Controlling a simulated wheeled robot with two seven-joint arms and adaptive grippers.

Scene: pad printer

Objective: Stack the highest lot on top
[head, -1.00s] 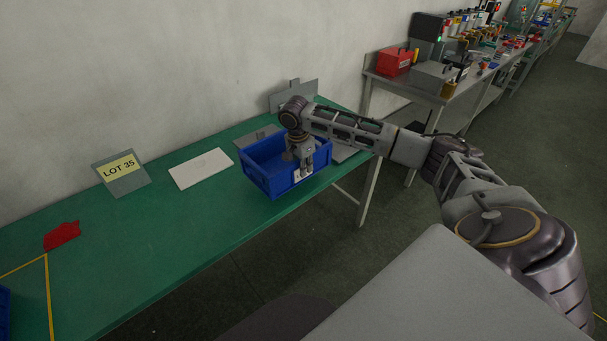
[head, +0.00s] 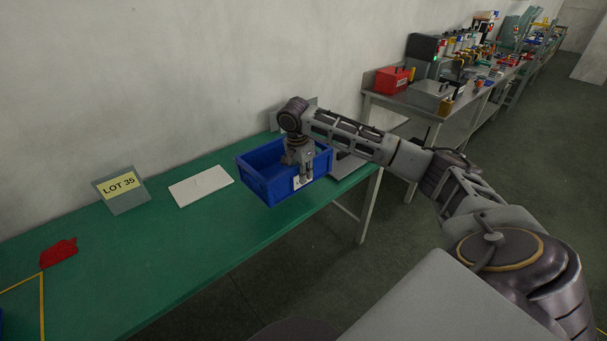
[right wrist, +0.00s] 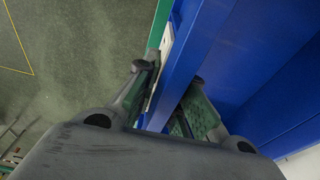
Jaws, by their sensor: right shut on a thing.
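A blue open crate (head: 262,181) is at the right end of the green table in the head view. My right gripper (head: 303,178) is shut on the crate's front wall, where a white label sits. In the right wrist view the fingers (right wrist: 165,105) straddle the blue wall (right wrist: 190,62), one inside and one outside. The crate looks raised a little above the table. A grey sign reading LOT 35 (head: 121,190) stands at the wall, beside a white plate (head: 201,186). My left gripper is not in view.
The green table (head: 170,250) is largely clear left of the crate. A red flat piece (head: 59,252) lies near yellow tape lines (head: 41,300) at the left. A second bench with a red box (head: 393,79) stands beyond the table's right end.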

